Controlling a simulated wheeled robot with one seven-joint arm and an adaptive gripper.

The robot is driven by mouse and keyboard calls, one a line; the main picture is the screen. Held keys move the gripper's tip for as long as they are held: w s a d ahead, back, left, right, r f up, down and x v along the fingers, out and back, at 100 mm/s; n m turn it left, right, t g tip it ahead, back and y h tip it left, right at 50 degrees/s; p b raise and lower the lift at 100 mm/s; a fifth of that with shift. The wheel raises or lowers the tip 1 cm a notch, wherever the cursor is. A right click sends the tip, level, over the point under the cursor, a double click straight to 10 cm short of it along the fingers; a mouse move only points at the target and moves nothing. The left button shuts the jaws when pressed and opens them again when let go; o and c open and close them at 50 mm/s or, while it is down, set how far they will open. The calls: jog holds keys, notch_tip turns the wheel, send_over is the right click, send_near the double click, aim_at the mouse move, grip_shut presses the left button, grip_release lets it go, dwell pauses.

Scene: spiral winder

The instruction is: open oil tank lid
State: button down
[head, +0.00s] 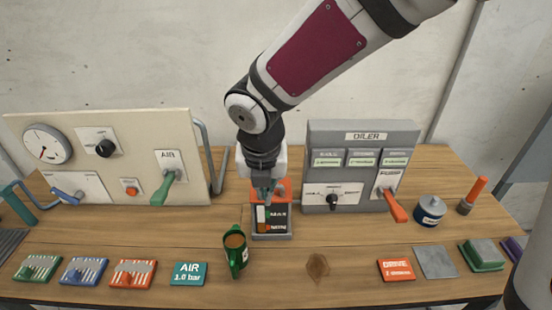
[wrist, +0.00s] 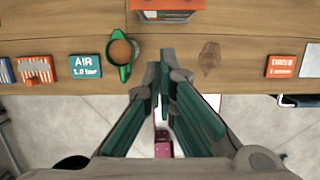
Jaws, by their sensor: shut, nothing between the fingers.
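The oil tank (head: 272,222) is a small grey box with a dark front marked MAX and MIN, standing mid-table. Its orange-red top part (head: 285,187), which looks like the lid, is partly hidden behind my gripper, so I cannot tell whether it is raised. My gripper (head: 265,196) points down at the tank's top in the head view; contact cannot be told. In the wrist view the green fingers (wrist: 164,66) are together and empty, and the tank's edge (wrist: 166,14) shows at the top.
A green jug (head: 235,252) with brown contents stands in front left of the tank. The OILER panel (head: 361,140) is to the right, the AIR panel (head: 110,150) to the left. Colored blocks and an AIR sign (head: 188,274) line the front edge. Bare wood lies right of the jug.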

jog(key=w+f+b, duration=0.1)
jog(key=w+f, duration=0.5)
jog(key=f, duration=0.1)
jog(key=shift+f+b, duration=0.25)
jog(key=shift+b, duration=0.15)
jog(key=shift+d+r, duration=0.1)
dwell(0.3)
jog(key=shift+w+r+g+p, duration=0.15)
jog(key=shift+r+g+p, duration=0.2)
jog(key=shift+g, duration=0.15)
jog(key=shift+w+r+g, duration=0.15)
jog(key=shift+r+g, duration=0.15)
